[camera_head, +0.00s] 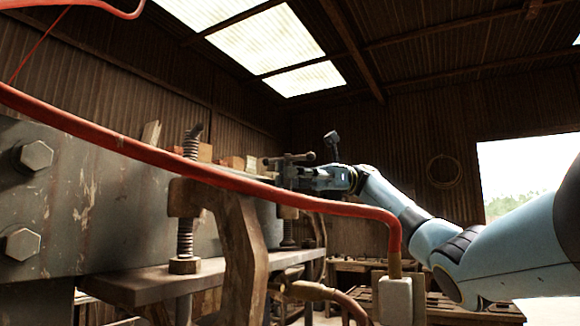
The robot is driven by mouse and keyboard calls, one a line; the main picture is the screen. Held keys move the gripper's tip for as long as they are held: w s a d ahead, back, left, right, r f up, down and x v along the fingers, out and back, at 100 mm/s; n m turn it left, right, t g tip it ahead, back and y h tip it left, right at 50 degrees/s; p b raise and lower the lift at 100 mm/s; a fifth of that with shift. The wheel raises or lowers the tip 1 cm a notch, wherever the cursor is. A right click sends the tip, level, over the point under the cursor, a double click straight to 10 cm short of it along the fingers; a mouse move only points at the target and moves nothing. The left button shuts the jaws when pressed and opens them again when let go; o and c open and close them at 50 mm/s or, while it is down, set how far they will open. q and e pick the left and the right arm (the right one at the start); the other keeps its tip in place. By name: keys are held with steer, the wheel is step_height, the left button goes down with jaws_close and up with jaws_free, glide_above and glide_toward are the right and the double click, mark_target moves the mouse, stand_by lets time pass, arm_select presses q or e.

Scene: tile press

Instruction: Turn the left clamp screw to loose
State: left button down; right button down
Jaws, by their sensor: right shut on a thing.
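Two clamps stand along the edge of a large metal press. The nearer clamp has a threaded vertical screw (187,235) in a rusty brown frame (238,245). Farther back, a second clamp screw (288,230) has a dark T-shaped handle (287,158) on top. My right gripper (298,178) reaches in from the right and is shut at this handle, which it seems to hold. Its fingertips are small and dark against the handle, so the exact contact is hard to see. My left gripper is not in view.
A red hose (150,155) crosses the foreground from upper left to a fitting (396,290) at lower right. A metal ledge (150,286) runs under the clamps. Wooden pallets (455,306) lie at the back right.

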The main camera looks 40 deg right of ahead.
steer(key=shift+d+r, duration=0.1)
steer(key=shift+r, duration=0.25)
steer(key=c, duration=1)
jaws_free()
steer(key=shift+d, duration=0.15)
steer(key=o, duration=0.9)
steer(key=shift+s, duration=0.25)
steer(key=shift+o, duration=0.5)
steer(key=shift+w+f, duration=0.1)
steer(key=shift+f, duration=0.25)
